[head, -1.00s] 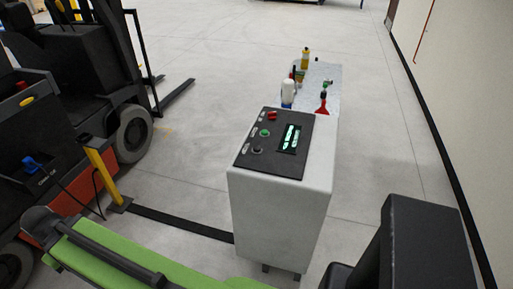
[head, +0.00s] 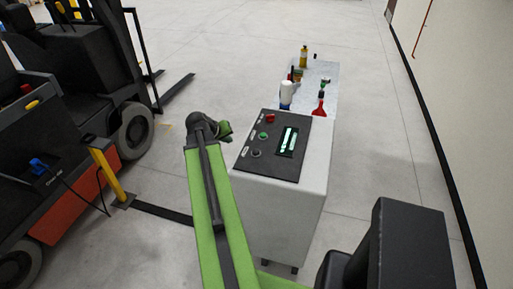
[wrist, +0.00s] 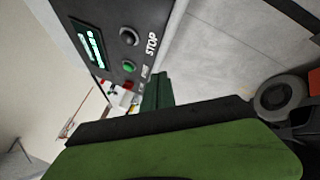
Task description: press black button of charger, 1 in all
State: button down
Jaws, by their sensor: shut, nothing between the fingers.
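The charger is a pale grey cabinet (head: 278,215) with a sloping black panel (head: 284,168) on top. Its black button (head: 255,153) is the nearest of three in a column on the panel's left side. The green button (head: 263,135) and red button (head: 269,118) lie beyond it. In the wrist view the black button (wrist: 129,36) sits beside the word STOP, uncovered. My gripper (head: 226,130) is shut and empty, just left of the panel and apart from the black button. In the wrist view my gripper (wrist: 158,85) shows as a dark green shape below the panel edge.
A lit display (head: 288,141) is right of the buttons. A low table (head: 322,72) with bottles stands behind the charger. A forklift (head: 75,100) and a yellow post (head: 108,175) are at left. A wall (head: 455,90) is at right.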

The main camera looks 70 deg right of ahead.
notch_tip(320, 180, up, 3)
jog(key=m+g, duration=0.1)
send_over(254, 152)
jog(key=shift+s+h+p, duration=0.15)
jog(key=shift+h+p, duration=0.25)
notch_tip(254, 152, down, 9)
jog(key=b, duration=0.9)
jog(key=shift+r, duration=0.1)
dwell(0.8)
jog(key=shift+f+b, duration=0.35)
jog(key=shift+f, duration=0.05)
